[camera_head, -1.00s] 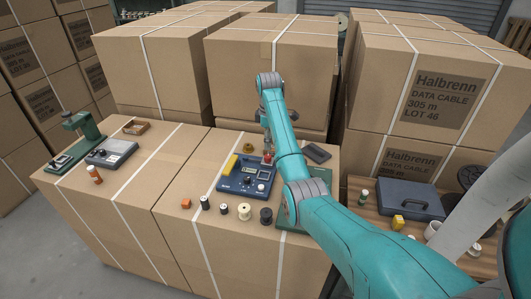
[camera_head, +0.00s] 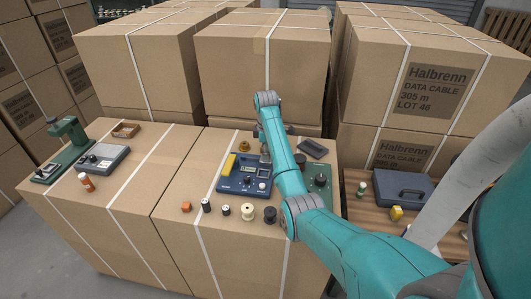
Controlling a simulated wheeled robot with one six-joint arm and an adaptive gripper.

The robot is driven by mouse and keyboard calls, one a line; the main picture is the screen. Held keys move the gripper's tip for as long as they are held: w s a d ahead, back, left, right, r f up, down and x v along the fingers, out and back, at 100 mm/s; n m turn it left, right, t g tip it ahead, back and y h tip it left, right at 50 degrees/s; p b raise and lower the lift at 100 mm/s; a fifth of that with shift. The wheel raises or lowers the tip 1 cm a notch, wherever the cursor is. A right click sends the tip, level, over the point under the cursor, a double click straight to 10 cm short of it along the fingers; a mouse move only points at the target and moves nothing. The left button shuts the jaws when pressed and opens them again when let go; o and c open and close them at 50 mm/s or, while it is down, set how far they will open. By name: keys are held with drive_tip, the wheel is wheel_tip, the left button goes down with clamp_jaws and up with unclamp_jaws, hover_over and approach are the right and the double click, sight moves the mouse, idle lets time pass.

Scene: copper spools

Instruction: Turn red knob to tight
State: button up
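A blue device (camera_head: 229,182) with a small display, dark knobs and a yellow block (camera_head: 229,165) at its left lies on the front carton. My gripper (camera_head: 265,157) points down at the device's upper right corner, behind my teal arm. The red knob does not show clearly; the gripper and arm cover that corner. I cannot tell whether the fingers touch it, or whether they are open or shut. A green panel (camera_head: 322,193) with a dark knob (camera_head: 320,180) is right of my arm, partly hidden by it.
Several small spools stand along the front, including a cream one (camera_head: 248,212) and a dark one (camera_head: 270,214). A grey scale (camera_head: 103,158) and green press (camera_head: 66,145) are at left. Tall cartons (camera_head: 262,70) stand behind. A blue case (camera_head: 402,188) lies at right.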

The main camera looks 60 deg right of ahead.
clamp_jaws()
drive_tip(key=shift+m, duration=0.3)
drive_tip(key=m, duration=1.1)
drive_tip(key=shift+m, duration=0.4)
drive_tip(key=m, duration=0.4)
drive_tip(key=shift+m+g, duration=0.3)
